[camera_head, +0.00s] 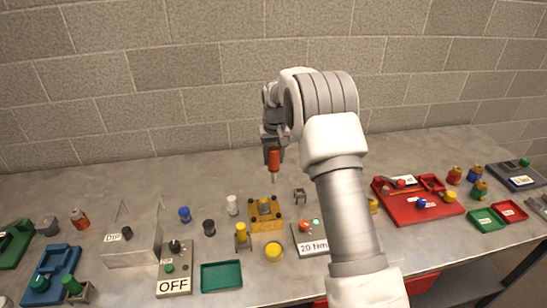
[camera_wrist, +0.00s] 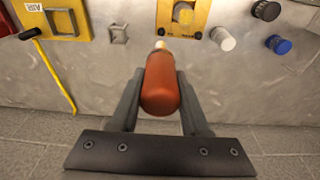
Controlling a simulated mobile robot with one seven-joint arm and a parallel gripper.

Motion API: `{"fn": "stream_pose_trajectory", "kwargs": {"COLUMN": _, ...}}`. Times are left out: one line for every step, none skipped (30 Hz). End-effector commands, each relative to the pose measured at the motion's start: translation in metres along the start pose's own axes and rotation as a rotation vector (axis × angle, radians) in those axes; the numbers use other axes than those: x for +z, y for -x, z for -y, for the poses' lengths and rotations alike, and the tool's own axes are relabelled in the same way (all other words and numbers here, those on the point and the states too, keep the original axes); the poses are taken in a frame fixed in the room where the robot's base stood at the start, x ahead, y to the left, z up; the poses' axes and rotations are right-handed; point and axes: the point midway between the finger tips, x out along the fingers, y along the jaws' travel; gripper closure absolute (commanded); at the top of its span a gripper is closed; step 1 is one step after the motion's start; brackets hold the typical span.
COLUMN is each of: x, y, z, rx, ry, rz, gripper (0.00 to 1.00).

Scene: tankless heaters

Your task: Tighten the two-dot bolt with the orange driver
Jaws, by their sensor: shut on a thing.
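The orange driver (camera_head: 273,160) is held in my gripper (camera_head: 272,148), upright with its pale shaft pointing down, above the back of the bench. In the wrist view the driver (camera_wrist: 161,88) lies between the two fingers of my gripper (camera_wrist: 158,92), which are closed on its handle. A yellow plate (camera_head: 253,225) with dark spots near its corners and a raised grey-and-yellow centre lies below and slightly left of the driver tip, apart from it. Part of this plate (camera_wrist: 166,20) shows in the wrist view. Dot marks are too small to read, so I cannot tell the two-dot bolt.
White (camera_head: 232,205), blue (camera_head: 184,214) and black (camera_head: 209,227) cylinders stand left of the plate. A small grey bracket (camera_head: 300,195) is right of it. The "20 Nm" box (camera_head: 312,246), green tray (camera_head: 221,276) and yellow round dish (camera_head: 273,252) lie nearer. A brick wall (camera_head: 180,80) stands behind.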

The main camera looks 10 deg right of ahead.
Motion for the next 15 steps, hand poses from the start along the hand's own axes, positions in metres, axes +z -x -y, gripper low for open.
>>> {"fn": "stream_pose_trajectory", "kwargs": {"x": 0.0, "y": -0.002, "z": 0.0, "rx": 0.0, "ry": 0.0, "rz": -0.001, "gripper": 1.0}}
{"fn": "stream_pose_trajectory", "kwargs": {"x": 0.0, "y": -0.003, "z": 0.0, "rx": 0.0, "ry": 0.0, "rz": -0.001, "gripper": 1.0}}
{"fn": "stream_pose_trajectory", "kwargs": {"x": 0.001, "y": -0.005, "z": 0.0, "rx": 0.0, "ry": 0.0, "rz": -0.001, "gripper": 1.0}}
{"fn": "stream_pose_trajectory", "kwargs": {"x": 0.001, "y": -0.007, "z": 0.0, "rx": 0.0, "ry": 0.0, "rz": -0.001, "gripper": 1.0}}
{"fn": "stream_pose_trajectory", "kwargs": {"x": 0.001, "y": -0.009, "z": 0.0, "rx": 0.0, "ry": 0.0, "rz": -0.001, "gripper": 1.0}}
{"fn": "stream_pose_trajectory", "kwargs": {"x": 0.002, "y": -0.012, "z": 0.0, "rx": 0.0, "ry": 0.0, "rz": -0.001, "gripper": 1.0}}
{"fn": "stream_pose_trajectory", "kwargs": {"x": 0.002, "y": -0.015, "z": 0.0, "rx": 0.0, "ry": 0.0, "rz": -0.001, "gripper": 1.0}}
{"fn": "stream_pose_trajectory", "kwargs": {"x": 0.002, "y": -0.017, "z": 0.0, "rx": 0.0, "ry": 0.0, "rz": -0.001, "gripper": 1.0}}
{"fn": "stream_pose_trajectory", "kwargs": {"x": 0.003, "y": -0.021, "z": 0.0, "rx": 0.0, "ry": 0.0, "rz": -0.001, "gripper": 1.0}}
{"fn": "stream_pose_trajectory", "kwargs": {"x": 0.003, "y": -0.024, "z": 0.0, "rx": 0.0, "ry": 0.0, "rz": -0.001, "gripper": 1.0}}
{"fn": "stream_pose_trajectory", "kwargs": {"x": 0.004, "y": -0.027, "z": 0.0, "rx": 0.0, "ry": 0.0, "rz": -0.001, "gripper": 1.0}}
{"fn": "stream_pose_trajectory", "kwargs": {"x": 0.004, "y": -0.031, "z": 0.0, "rx": 0.0, "ry": 0.0, "rz": -0.001, "gripper": 1.0}}
{"fn": "stream_pose_trajectory", "kwargs": {"x": 0.005, "y": -0.034, "z": 0.0, "rx": 0.0, "ry": 0.0, "rz": 0.0, "gripper": 1.0}}
{"fn": "stream_pose_trajectory", "kwargs": {"x": 0.005, "y": -0.036, "z": 0.0, "rx": 0.0, "ry": 0.0, "rz": 0.0, "gripper": 1.0}}
{"fn": "stream_pose_trajectory", "kwargs": {"x": 0.006, "y": -0.04, "z": 0.0, "rx": 0.0, "ry": 0.0, "rz": 0.0, "gripper": 1.0}}
